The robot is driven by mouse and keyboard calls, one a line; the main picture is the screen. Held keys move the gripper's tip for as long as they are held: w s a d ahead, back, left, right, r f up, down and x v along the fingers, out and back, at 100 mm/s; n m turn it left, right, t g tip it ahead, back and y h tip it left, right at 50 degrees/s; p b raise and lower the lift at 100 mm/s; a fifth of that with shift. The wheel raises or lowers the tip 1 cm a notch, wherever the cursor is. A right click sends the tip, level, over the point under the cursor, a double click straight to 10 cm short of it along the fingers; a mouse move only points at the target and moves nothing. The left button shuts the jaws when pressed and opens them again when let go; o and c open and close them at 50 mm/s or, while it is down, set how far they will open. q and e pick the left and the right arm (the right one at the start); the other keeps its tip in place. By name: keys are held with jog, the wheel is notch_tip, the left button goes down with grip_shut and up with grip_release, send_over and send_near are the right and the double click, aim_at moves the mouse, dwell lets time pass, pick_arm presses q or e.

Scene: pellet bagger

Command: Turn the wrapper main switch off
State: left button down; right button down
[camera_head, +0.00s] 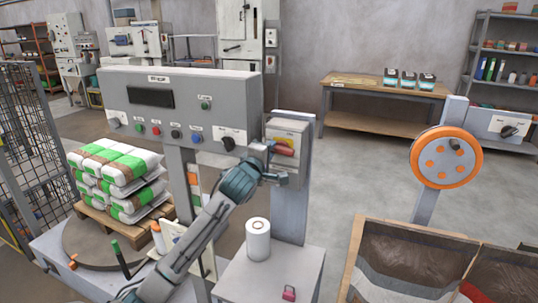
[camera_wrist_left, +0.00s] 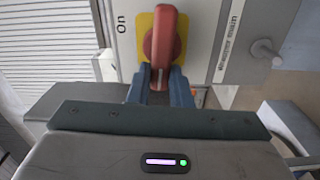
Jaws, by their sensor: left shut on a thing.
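The wrapper main switch is a red rotary handle (camera_head: 284,149) on a yellow plate, set on a grey box (camera_head: 289,128) on an upright post. In the wrist view the red handle (camera_wrist_left: 165,45) stands along the picture's vertical on its yellow plate (camera_wrist_left: 146,28). The label "On" lies to its left, and a label that seems to read "Wrapper main" to its right. My left gripper (camera_head: 270,158) reaches the switch from the left. Its two fingers (camera_wrist_left: 160,88) are shut on the near end of the red handle. My right gripper is not in view.
A grey control panel (camera_head: 180,82) with several buttons and a black knob stands left of the switch. A white roll (camera_head: 258,240) and a pink padlock (camera_head: 289,293) sit on a cabinet below. Bags on a pallet (camera_head: 118,175) stand left. Open floor lies behind on the right.

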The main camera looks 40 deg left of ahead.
pick_arm(q)
jog(key=shift+f+n, duration=0.25)
jog(key=shift+n, duration=0.35)
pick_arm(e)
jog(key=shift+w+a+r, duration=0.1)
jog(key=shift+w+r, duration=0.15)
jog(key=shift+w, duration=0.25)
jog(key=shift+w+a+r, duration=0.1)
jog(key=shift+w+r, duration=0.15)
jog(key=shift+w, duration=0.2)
pick_arm(q)
jog(key=c, duration=1.5)
grip_release()
jog(key=shift+d, duration=0.1)
jog(key=shift+o, duration=0.9)
jog(key=shift+w, duration=0.2)
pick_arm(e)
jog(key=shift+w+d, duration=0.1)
pick_arm(q)
jog(key=shift+s+r, duration=0.1)
jog(key=b+v, duration=0.3)
jog(key=v, duration=0.7)
jog(key=shift+s+d, duration=0.2)
jog(key=shift+s, duration=0.1)
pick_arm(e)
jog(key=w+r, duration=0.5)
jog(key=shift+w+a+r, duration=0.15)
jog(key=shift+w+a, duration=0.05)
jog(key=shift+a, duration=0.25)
